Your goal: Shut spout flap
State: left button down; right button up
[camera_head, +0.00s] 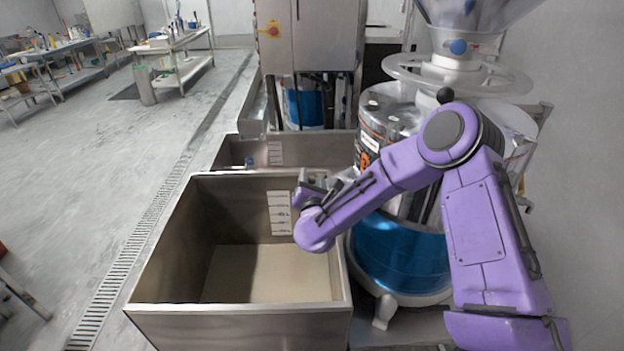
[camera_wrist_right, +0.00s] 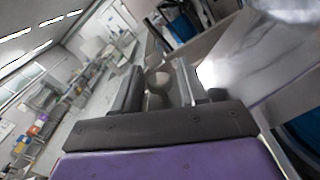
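The grinder (camera_head: 372,128) is a tall metal machine with a clear hopper and a blue base (camera_head: 400,255), standing right of centre in the head view. My right gripper (camera_head: 316,182) reaches past its front, above the right wall of a steel bin. In the right wrist view, the fingers of my right gripper (camera_wrist_right: 158,72) stand apart, with a dark round knob (camera_wrist_right: 158,84) between them. I cannot tell whether the fingers touch the knob. The spout and its flap cannot be made out; my right forearm covers that part of the grinder. My left gripper is out of view.
The steel bin (camera_head: 240,318) stands open in front, holding a pale beige layer (camera_head: 265,272). A second steel trough (camera_head: 320,142) and a steel cabinet (camera_head: 325,40) are behind it.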

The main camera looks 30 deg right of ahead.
jog(key=shift+w+f, duration=0.1)
grip_shut()
jog(key=shift+w+a+f+n+b, duration=0.2)
jog(key=shift+f+n+b, duration=0.1)
jog(key=shift+n+b, duration=0.6)
jog(key=n+b, duration=0.1)
jog(key=f+n+b, duration=0.1)
jog(key=n+b, duration=0.1)
jog(key=shift+w+a, duration=0.15)
jog(key=shift+a, duration=0.25)
jog(key=shift+s+d+f+n+b, duration=0.15)
jog(key=shift+f+n+b, duration=0.9)
jog(key=shift+n, duration=2)
jog(key=shift+d+f+n+b, duration=0.1)
jog(key=shift+f+n+b, duration=0.9)
jog(key=shift+n, duration=2)
jog(key=shift+s+d+f+n+b, duration=0.15)
jog(key=shift+f+n+b, duration=0.45)
jog(key=shift+n+b, duration=1.7)
jog(key=shift+n+p, duration=0.8)
jog(key=shift+n, duration=0.05)
